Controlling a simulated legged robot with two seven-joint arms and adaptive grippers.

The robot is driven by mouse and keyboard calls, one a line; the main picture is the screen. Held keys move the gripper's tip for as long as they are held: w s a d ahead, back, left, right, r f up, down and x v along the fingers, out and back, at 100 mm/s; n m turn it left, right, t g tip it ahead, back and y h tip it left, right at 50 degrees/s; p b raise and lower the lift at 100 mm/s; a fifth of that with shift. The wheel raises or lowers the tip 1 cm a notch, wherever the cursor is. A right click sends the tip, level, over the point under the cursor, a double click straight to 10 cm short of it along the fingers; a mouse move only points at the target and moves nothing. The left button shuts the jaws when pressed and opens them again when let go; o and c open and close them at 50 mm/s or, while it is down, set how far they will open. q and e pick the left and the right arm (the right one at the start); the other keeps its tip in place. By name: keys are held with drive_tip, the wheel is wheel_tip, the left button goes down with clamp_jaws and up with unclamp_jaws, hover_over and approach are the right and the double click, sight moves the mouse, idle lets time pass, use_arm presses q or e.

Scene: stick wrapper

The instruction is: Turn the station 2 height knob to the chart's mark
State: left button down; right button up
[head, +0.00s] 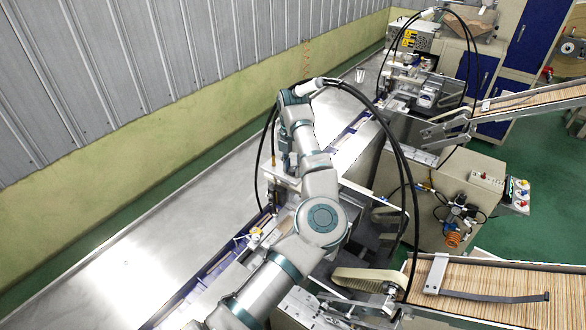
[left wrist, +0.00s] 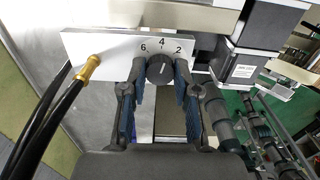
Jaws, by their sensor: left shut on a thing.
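The height knob (left wrist: 159,70) is a dark round dial on a white plate (left wrist: 100,46) in the left wrist view. The plate carries the numbers 6, 4 and 2 in an arc above the knob. The knob's short white line points up and slightly right, close to the 4 and a little toward the 2. My left gripper (left wrist: 160,68) is shut on the knob, one finger on each side. In the head view the knob and the fingertips are hidden by my own arm. I cannot make out the chart. My right gripper is not in view.
A brass fitting with a black cable (left wrist: 89,68) sits left of the knob. Black hoses (head: 408,190) arch over the machine in the head view. Conveyors of sticks (head: 480,285) stand at the right. A bare metal table (head: 150,255) stretches along the wall at the left.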

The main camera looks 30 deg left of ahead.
use_arm(q)
drive_tip(key=m+b, duration=0.1)
drive_tip(key=m, duration=0.3)
drive_tip(key=shift+w+m, duration=0.1)
drive_tip(key=shift+m, duration=0.3)
drive_tip(key=m+b, duration=0.1)
drive_tip(key=m, duration=0.2)
drive_tip(key=shift+m, duration=0.3)
drive_tip(key=m+b, duration=0.1)
drive_tip(key=m, duration=0.2)
drive_tip(key=shift+m, duration=0.3)
drive_tip(key=shift+m+b, duration=0.75)
drive_tip(key=shift+m, duration=0.95)
drive_tip(key=c, duration=1.2)
unclamp_jaws()
drive_tip(key=shift+f, duration=0.1)
drive_tip(key=o, duration=0.3)
drive_tip(key=shift+w, duration=0.15)
drive_tip(key=shift+o, duration=0.2)
